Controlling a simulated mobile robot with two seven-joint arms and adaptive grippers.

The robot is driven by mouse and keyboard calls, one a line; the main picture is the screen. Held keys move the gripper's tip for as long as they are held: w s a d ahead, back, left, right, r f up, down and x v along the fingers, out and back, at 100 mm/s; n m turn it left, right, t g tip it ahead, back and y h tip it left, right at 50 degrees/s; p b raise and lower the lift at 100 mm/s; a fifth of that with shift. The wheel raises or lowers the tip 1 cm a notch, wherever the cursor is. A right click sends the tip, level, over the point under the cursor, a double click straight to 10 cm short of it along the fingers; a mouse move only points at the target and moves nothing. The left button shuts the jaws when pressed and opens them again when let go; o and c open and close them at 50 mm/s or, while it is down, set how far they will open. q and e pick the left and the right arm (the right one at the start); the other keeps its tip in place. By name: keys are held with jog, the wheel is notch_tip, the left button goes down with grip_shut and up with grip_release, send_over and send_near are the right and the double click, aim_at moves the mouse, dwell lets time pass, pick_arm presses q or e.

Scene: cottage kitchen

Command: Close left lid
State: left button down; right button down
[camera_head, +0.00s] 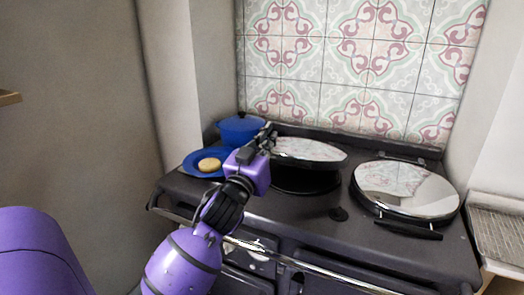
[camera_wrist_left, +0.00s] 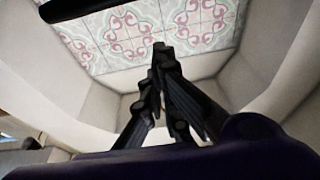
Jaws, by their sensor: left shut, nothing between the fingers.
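The left lid (camera_head: 310,150) is a shiny round cover on the dark range cooker. It is partly raised, tilted above its dark round hotplate (camera_head: 300,181), with a gap between them at the front. My left gripper (camera_head: 268,133) is shut and empty, at the lid's left side in the head view; I cannot tell if it touches the lid. In the left wrist view the closed fingertips (camera_wrist_left: 158,47) point up toward the tiled wall. A dark bar crosses that view's top left corner; I cannot tell what it is. My right gripper is not in view.
The right lid (camera_head: 405,188) lies flat, with its handle at the front. A blue pot (camera_head: 240,129) and a blue plate (camera_head: 190,164) holding a round tan item (camera_head: 209,164) sit left of my gripper. The tiled wall (camera_head: 350,60) rises behind. A wire rack (camera_head: 500,232) is at right.

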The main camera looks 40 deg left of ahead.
pick_arm(q)
jog(key=shift+w+a+f, duration=0.1)
jog(key=shift+w+f, duration=0.4)
jog(key=shift+f, duration=0.35)
jog(key=shift+w+a+f, duration=0.1)
jog(key=shift+w+f, duration=0.4)
jog(key=shift+f, duration=0.35)
